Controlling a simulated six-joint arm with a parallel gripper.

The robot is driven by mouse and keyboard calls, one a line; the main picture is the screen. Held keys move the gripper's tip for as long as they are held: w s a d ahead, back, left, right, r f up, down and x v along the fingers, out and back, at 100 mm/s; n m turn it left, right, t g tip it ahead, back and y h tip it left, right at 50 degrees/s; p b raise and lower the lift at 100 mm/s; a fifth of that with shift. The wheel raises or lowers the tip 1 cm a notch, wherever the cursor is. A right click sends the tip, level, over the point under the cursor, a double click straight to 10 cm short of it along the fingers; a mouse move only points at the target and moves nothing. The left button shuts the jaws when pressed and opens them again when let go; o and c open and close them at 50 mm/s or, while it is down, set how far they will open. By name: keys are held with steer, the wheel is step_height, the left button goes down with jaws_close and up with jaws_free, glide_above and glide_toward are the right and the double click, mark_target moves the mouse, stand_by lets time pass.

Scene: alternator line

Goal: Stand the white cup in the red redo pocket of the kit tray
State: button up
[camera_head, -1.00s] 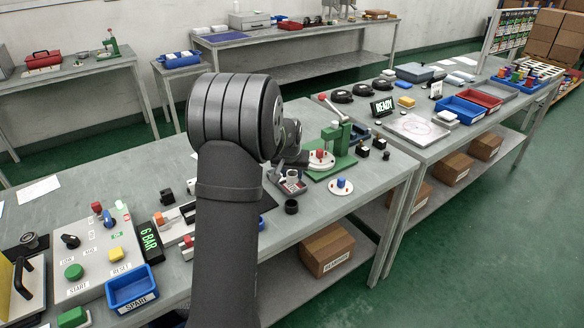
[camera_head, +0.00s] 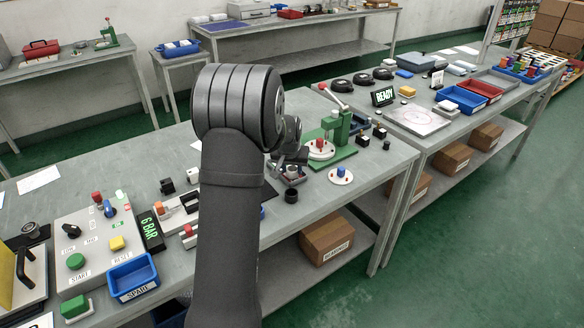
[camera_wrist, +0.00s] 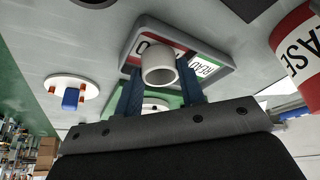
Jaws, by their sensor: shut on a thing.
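The white cup (camera_wrist: 158,66) is between the two dark blue fingers of my gripper (camera_wrist: 160,84) in the wrist view. My gripper is shut on it, and the cup's round end faces the camera. The grey-rimmed kit tray (camera_wrist: 228,62) lies behind the cup, with a red area (camera_wrist: 142,50), white lettered labels and a green area near the fingers. The cup covers part of the red area; I cannot tell whether it touches the tray.
A green press (camera_head: 338,133) stands behind to the right. A red lettered can (camera_wrist: 300,48) is close by in the wrist view.

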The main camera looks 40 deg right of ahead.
steer(key=shift+f, duration=0.3)
steer(key=o, duration=1)
steer(key=shift+o, duration=0.2)
steer(key=shift+r, duration=0.1)
steer(key=v, duration=1.7)
steer(key=shift+r, duration=0.15)
steer(key=shift+a, duration=0.1)
steer(key=x, duration=1.7)
steer(key=shift+f, duration=0.2)
steer(key=shift+r, duration=0.1)
